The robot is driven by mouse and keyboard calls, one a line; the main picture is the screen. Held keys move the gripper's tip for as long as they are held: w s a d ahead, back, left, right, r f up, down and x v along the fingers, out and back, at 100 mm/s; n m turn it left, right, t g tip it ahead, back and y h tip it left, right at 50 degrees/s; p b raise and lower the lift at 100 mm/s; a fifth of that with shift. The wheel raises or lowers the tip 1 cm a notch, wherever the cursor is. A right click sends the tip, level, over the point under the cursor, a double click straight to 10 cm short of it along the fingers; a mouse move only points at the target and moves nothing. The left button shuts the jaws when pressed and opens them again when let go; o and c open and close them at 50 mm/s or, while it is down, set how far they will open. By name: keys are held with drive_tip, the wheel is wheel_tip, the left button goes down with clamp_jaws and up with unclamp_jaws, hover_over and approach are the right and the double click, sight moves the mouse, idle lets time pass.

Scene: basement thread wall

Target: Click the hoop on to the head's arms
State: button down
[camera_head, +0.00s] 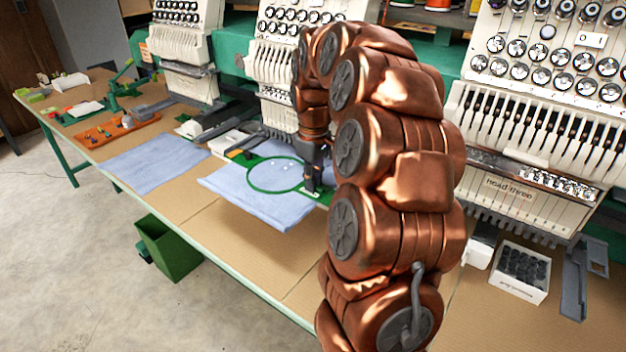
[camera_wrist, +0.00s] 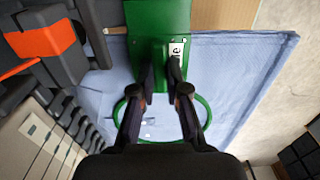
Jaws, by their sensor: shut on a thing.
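The green hoop (camera_head: 275,174) is a round ring with flat green end plates, level over pale blue cloth in the head view. My gripper (camera_head: 315,185) is shut on its right-hand plate. In the wrist view my gripper (camera_wrist: 165,92) has a finger on each side of the green plate (camera_wrist: 158,25), by a partly hidden white label, and the ring (camera_wrist: 205,115) shows behind the fingers. The middle machine head (camera_head: 275,60) stands behind the hoop. Dark grey arms (camera_head: 222,127) reach forward at its lower left. Whether the hoop touches any arm cannot be told.
Blue cloth (camera_head: 245,205) lies under the hoop; another blue cloth (camera_head: 155,163) lies to the left. An orange tray (camera_head: 113,130) is farther left. Head three (camera_head: 510,188) and a white box of dark parts (camera_head: 520,272) stand right. A green bin (camera_head: 168,248) is below the table's front edge.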

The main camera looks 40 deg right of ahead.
drive_tip(key=shift+s+f, duration=0.1)
drive_tip(key=c, duration=1.1)
unclamp_jaws()
wheel_tip(320, 180, up, 12)
